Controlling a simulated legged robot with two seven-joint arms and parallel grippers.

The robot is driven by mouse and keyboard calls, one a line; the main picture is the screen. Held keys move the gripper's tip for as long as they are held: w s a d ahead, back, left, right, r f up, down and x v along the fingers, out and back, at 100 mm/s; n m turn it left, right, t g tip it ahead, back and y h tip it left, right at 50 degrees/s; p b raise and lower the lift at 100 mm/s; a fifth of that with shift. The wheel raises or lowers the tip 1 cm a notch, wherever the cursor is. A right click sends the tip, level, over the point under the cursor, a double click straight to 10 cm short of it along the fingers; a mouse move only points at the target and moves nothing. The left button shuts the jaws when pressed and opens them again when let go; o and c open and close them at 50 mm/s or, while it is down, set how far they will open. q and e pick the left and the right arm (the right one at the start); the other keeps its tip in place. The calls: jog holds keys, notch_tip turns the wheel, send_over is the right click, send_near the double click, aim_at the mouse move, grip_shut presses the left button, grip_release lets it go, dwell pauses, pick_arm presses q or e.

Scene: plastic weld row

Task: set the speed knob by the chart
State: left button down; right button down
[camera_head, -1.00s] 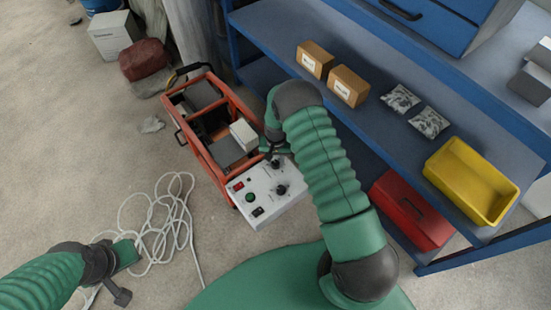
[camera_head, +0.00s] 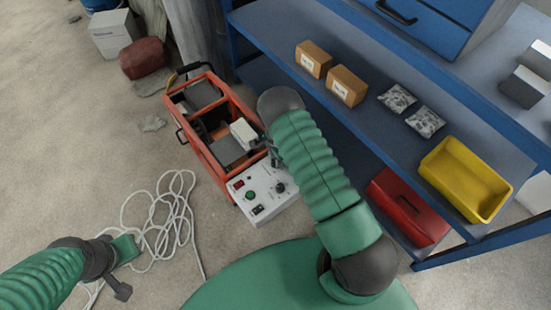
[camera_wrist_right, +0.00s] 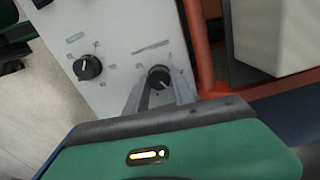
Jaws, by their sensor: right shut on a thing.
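The white control panel (camera_head: 245,210) sits at the near end of an orange-framed machine. It bears a red switch, a green button, a black switch and a dark knob (camera_head: 280,187). In the right wrist view, one black knob (camera_wrist_right: 87,67) stands free at the left. The other black knob (camera_wrist_right: 159,72) is between the fingers of my right gripper (camera_wrist_right: 158,82), which is shut on it. Its white pointer line slants to the lower right. In the head view my right wrist mostly hides this knob. My left gripper (camera_head: 122,268) hangs over the floor at lower left; its fingers are unclear. No readable chart shows.
The orange frame (camera_head: 205,160) holds a pale box (camera_head: 243,132). A white cable (camera_head: 165,225) lies coiled on the floor at left.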

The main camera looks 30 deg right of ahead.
jog(key=m, duration=0.5)
jog(key=shift+w+d+r+m, duration=0.15)
jog(key=shift+w+r+m, duration=0.05)
jog(key=shift+m, duration=0.1)
jog(key=m, duration=0.5)
jog(key=shift+p, duration=0.35)
jog(key=c, duration=1.3)
grip_release()
jog(key=shift+c, duration=0.2)
jog(key=shift+o, duration=1.3)
jog(key=shift+s, duration=0.15)
jog(key=shift+f, duration=0.1)
